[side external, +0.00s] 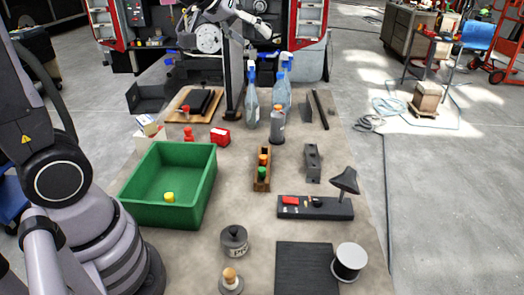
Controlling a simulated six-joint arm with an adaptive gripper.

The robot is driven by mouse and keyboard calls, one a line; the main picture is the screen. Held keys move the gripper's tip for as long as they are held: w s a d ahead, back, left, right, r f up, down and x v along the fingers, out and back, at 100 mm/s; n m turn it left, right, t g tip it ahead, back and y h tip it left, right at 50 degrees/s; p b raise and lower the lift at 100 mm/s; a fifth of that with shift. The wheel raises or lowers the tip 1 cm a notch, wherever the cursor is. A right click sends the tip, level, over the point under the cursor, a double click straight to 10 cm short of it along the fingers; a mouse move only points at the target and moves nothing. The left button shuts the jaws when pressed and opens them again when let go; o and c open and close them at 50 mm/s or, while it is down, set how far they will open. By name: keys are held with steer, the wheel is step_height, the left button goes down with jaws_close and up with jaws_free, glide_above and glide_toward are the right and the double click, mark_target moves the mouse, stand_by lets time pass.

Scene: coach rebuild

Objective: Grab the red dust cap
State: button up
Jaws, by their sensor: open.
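I cannot tell for sure which red piece is the dust cap. A small red piece (290,200) lies on a long black block (328,209) at the right of the table, beside a small dark part and a dark cone-topped post (345,182). An upright red piece (188,134) stands behind the green bin, with a red box-like piece (220,137) to its right. All of these look free. My arm shows at the left edge, but my gripper is not in view.
A green bin (207,190) holding a yellow piece (169,197) stands at the left. Spray bottles (252,105), a dark column (235,75) and a wooden holder (262,182) crowd the middle. A weight (234,240), black mat (306,270) and spool (349,262) are in front.

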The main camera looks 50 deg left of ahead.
steer(key=w+a+f+n+y, duration=0.1)
steer(key=w+a+f+n, duration=0.15)
steer(key=w, duration=0.25)
steer(key=w+a+f+n+y, duration=0.1)
steer(key=w+a+f+y, duration=0.1)
steer(key=w+a, duration=0.25)
steer(key=w+a+f+n+y, duration=0.2)
steer(key=w+a+f, duration=0.1)
steer(key=w+f, duration=0.1)
steer(key=n+g+y, duration=0.9)
steer(key=g, duration=0.2)
glide_toward(190, 130)
steer(key=shift+n+g, duration=0.25)
steer(key=shift+g, duration=0.05)
steer(key=x, duration=0.3)
steer(key=w+x, duration=0.1)
steer(key=x, duration=0.1)
steer(key=shift+a+f, duration=0.3)
steer(key=shift+f, duration=0.1)
steer(key=x, duration=0.5)
steer(key=shift+s+a, duration=0.35)
steer(key=shift+s, duration=0.1)
steer(key=shift+r, duration=0.1)
steer(key=c, duration=1)
